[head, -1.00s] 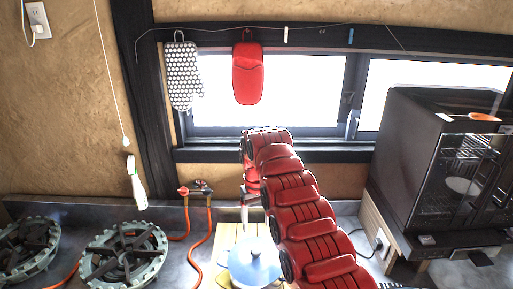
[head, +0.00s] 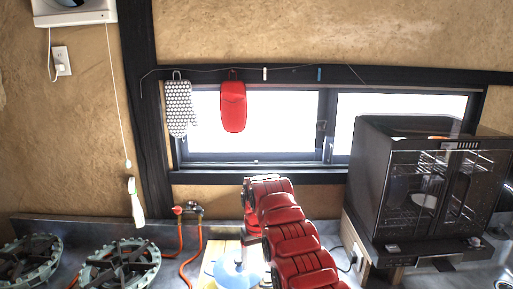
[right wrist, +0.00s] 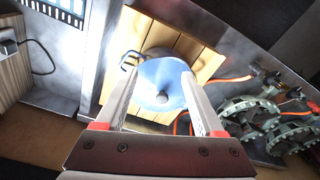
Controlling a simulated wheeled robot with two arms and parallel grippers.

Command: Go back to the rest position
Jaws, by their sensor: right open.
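My right arm reaches forward from the lower right in the head view, over the counter. My right gripper (right wrist: 157,72) shows in the right wrist view with its two fingers spread apart and nothing held between them. Beyond the fingers is a blue lidded pot (right wrist: 162,88) with a dark knob, on a wooden board (right wrist: 200,58). The same blue pot (head: 232,272) shows at the bottom of the head view, partly hidden by my arm. Whether the fingertips touch the pot I cannot tell. My left gripper is not in view.
A black oven (head: 400,190) stands on the right of the counter. Two stove burners (head: 118,268) and an orange hose (head: 190,265) lie to the left. A dotted mitt (head: 180,108) and a red mitt (head: 233,106) hang before the window. A white-green bottle-like object (head: 136,203) hangs left.

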